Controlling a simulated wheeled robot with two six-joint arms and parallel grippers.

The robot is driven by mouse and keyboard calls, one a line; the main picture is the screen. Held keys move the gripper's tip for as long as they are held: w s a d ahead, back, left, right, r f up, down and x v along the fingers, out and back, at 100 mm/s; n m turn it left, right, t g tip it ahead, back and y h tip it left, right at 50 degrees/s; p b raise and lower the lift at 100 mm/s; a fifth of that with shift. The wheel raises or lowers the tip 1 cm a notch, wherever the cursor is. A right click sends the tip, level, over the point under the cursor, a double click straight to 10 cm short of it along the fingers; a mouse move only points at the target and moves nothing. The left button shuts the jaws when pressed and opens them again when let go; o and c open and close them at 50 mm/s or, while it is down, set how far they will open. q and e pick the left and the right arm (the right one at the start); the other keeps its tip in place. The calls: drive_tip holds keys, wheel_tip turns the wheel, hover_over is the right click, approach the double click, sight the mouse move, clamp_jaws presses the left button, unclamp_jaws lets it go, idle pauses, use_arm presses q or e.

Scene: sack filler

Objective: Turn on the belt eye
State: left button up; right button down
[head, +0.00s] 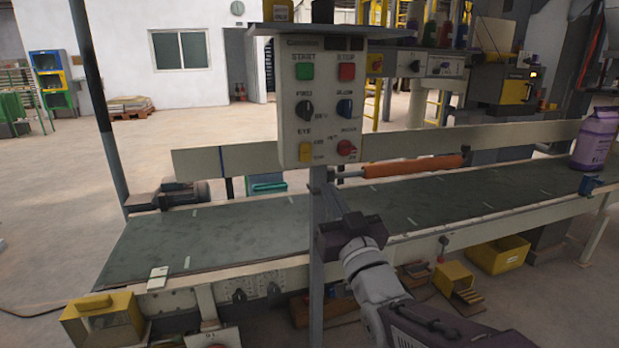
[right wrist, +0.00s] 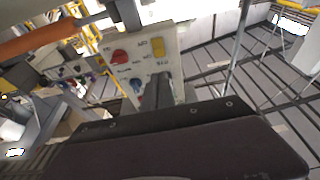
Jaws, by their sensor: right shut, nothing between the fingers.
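The control panel (head: 320,100) stands on a post in front of the belt. Its yellow EYE switch (head: 305,152) is at the lower left, below the EYE label. I cannot tell the switch's position. In the right wrist view the panel appears turned over, with the yellow switch (right wrist: 158,46) beside the red knob (right wrist: 120,57). My right gripper (head: 332,200) is shut and empty, just below the panel's lower edge, pointing up toward it. Its fingers (right wrist: 157,92) show before the panel in the wrist view, apart from the switch as far as I can tell. My left gripper is out of view.
The panel also has a green START button (head: 304,72), a red STOP button (head: 346,72), a black knob (head: 305,110) and a blue knob (head: 344,109). The green belt (head: 220,233) runs behind the post. An orange roller (head: 412,166) and purple sack (head: 594,140) are to the right.

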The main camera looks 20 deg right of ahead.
sight(307, 146)
idle(0.3)
drive_tip(key=b+x, duration=0.2)
drive_tip(key=x, duration=1.1)
drive_tip(key=shift+w, duration=0.35)
drive_tip(key=shift+w+r, duration=0.15)
